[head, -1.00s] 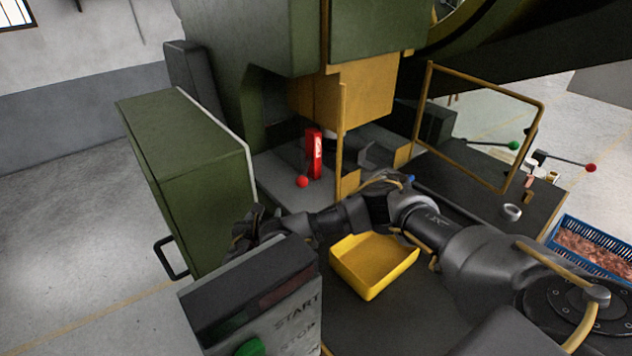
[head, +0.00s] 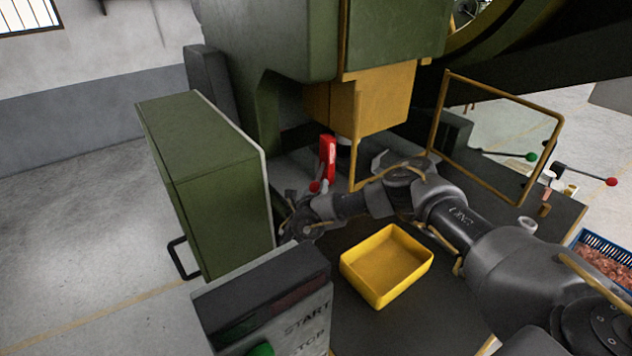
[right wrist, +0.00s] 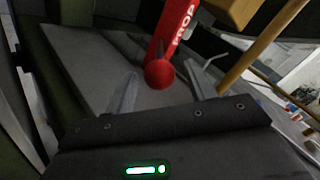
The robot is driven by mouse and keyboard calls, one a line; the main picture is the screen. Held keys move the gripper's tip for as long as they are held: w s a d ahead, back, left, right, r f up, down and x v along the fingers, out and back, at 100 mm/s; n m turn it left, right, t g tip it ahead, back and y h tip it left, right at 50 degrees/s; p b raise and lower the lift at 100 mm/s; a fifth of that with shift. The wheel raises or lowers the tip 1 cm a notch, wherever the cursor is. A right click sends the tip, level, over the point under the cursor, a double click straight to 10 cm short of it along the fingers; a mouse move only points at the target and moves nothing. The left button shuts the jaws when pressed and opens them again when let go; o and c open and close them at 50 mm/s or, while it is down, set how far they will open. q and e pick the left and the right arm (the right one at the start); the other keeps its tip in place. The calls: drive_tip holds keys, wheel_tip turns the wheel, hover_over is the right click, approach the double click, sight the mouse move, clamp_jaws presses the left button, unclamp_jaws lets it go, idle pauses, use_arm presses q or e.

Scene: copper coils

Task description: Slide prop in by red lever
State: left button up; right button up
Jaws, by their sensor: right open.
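The red prop (head: 327,156) stands upright on the machine's bed, under the ochre ram block. Its lever ends in a red ball (head: 315,187), at the prop's near side. In the right wrist view the prop (right wrist: 172,28) bears white lettering, and the red ball (right wrist: 159,74) shows beyond my fingers. My right gripper (head: 305,196) is just left of the ball in the head view. In the right wrist view my right gripper (right wrist: 165,92) is open, with a finger on each side of the ball's line. I cannot tell if either finger touches it. My left gripper is not in view.
A green cabinet (head: 205,180) stands close on the left of my right gripper. A yellow tray (head: 386,265) lies on the table below my arm. The START panel (head: 262,300) is in front. A yellow guard frame (head: 490,140) stands at right, near a blue crate (head: 600,250).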

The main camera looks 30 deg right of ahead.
sight(321, 172)
drive_tip(key=shift+p+x, duration=0.3)
drive_tip(key=shift+x, duration=1.6)
drive_tip(key=shift+c, duration=0.4)
